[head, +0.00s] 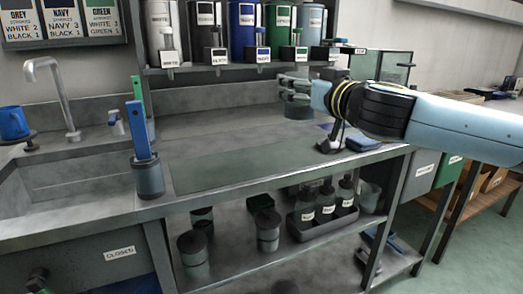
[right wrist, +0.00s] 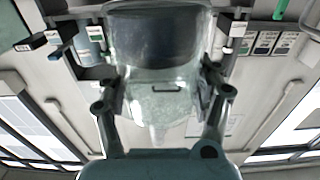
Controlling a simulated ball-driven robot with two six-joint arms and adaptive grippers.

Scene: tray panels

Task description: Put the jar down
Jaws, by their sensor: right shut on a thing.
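My right gripper (head: 290,88) reaches in from the right over the back right part of the grey worktop (head: 215,130). It is shut on a clear glass jar. The jar (head: 299,111) shows just below the fingers in the head view, partly hidden by them. In the right wrist view the jar (right wrist: 163,95) stands large between the two fingers, with a dark upper part. I cannot tell whether its base touches the worktop. My left gripper is not in view.
A green mat area (head: 235,160) on the worktop is clear. A grey cup (head: 148,178) with blue and green handles stands at left, beside the sink (head: 60,180). A dark blue item (head: 362,143) lies near the right edge. Labelled canisters (head: 243,28) line the shelf above.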

